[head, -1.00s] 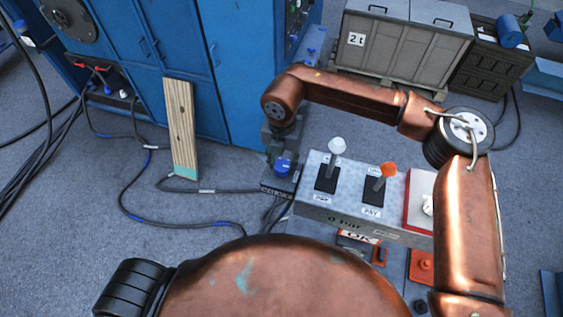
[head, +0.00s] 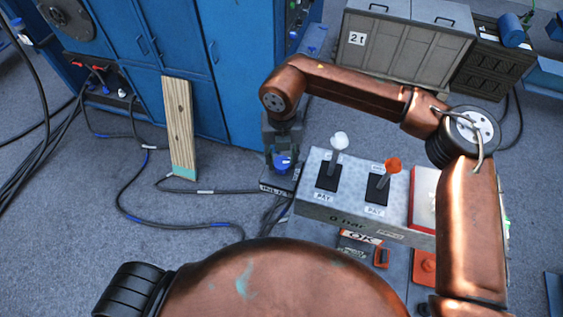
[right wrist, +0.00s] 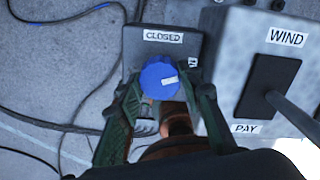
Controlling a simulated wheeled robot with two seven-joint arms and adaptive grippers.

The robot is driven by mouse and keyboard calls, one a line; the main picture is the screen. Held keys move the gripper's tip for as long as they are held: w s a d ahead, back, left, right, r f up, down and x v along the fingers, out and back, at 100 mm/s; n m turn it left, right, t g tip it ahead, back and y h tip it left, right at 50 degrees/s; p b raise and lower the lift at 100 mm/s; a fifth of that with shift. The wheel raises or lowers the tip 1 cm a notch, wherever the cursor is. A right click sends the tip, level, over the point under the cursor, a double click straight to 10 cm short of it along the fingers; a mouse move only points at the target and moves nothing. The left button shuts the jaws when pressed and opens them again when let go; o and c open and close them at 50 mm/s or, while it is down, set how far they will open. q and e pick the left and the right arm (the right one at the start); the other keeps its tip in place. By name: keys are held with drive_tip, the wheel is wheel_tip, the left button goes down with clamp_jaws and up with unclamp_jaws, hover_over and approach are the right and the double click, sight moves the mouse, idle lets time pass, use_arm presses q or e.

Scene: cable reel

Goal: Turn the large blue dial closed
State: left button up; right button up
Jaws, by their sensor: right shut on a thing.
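The large blue dial (right wrist: 158,80) sits on a grey plate (right wrist: 186,48) with a label reading CLOSED above it in the right wrist view. A white mark on the dial's top points toward the right. In the head view the dial (head: 283,162) shows just below my right gripper (head: 281,150). In the right wrist view my right gripper (right wrist: 160,100) has a green finger on each side of the dial and is shut on it. A second label at the plate's right is partly hidden by a finger. My left gripper is not in view.
A grey control box (head: 330,206) with a white-knobbed lever (head: 339,142) and an orange-knobbed lever (head: 392,166) stands right beside the dial. Cables (head: 135,214) lie on the floor at the left. A plank (head: 179,125) leans on the blue cabinet (head: 225,70).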

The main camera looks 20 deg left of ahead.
sight(282, 162)
drive_tip(key=n+b, duration=0.1)
drive_tip(key=n, duration=0.1)
drive_tip(key=shift+f+n, duration=0.1)
drive_tip(key=shift+n, duration=0.3)
drive_tip(key=n+b, duration=0.2)
drive_tip(key=n, duration=0.1)
drive_tip(key=shift+n, duration=0.3)
drive_tip(key=n, duration=0.3)
drive_tip(key=shift+n+b, duration=0.3)
drive_tip(key=shift+b, duration=0.1)
drive_tip(key=shift+n+b, duration=0.3)
drive_tip(key=shift+n, duration=1.5)
drive_tip(key=o, duration=1.2)
drive_tip(key=shift+c, duration=0.2)
drive_tip(key=shift+r, duration=0.3)
wheel_tip(282, 162, up, 12)
drive_tip(key=shift+f, duration=0.15)
